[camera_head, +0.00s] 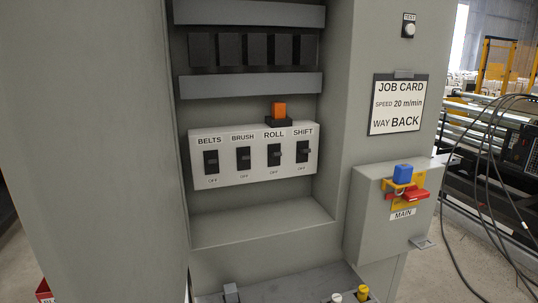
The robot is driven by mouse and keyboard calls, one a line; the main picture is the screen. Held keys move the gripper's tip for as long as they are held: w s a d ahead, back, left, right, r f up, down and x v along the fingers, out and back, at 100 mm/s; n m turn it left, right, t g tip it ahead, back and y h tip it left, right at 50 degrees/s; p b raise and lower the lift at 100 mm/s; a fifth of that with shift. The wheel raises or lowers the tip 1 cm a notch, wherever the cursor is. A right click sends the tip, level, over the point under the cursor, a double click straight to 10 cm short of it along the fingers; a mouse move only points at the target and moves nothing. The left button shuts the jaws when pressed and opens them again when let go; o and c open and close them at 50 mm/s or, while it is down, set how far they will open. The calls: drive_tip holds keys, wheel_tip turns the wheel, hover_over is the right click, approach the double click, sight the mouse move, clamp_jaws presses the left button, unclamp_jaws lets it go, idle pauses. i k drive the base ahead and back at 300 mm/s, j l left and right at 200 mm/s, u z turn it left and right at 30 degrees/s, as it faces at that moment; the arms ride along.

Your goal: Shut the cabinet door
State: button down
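The grey cabinet door (100,140) stands open at the left as a large flat panel. Its near right edge runs beside the cabinet opening, and no handle shows on the visible face. The grey cabinet (262,222) is open at the front. Inside it a white switch panel (255,176) carries switches labelled BELTS, BRUSH, ROLL and SHIFT, with OFF printed below them. My gripper is not in view.
A MAIN switch box (390,222) juts out at the right, with a blue block and a red handle. A job card (398,104) hangs above it. Black cables (487,185) hang at the far right. A dark ledge (290,288) with small knobs lies below the opening.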

sight(89, 166)
drive_tip(key=k+j+u, duration=0.2)
drive_tip(key=j+u, duration=0.2)
drive_tip(key=j, duration=0.2)
drive_tip(key=j+u, duration=0.2)
drive_tip(key=j, duration=0.15)
drive_tip(key=k+j, duration=0.45)
drive_tip(key=i+j, duration=0.1)
drive_tip(key=j, duration=0.3)
drive_tip(key=z, duration=0.05)
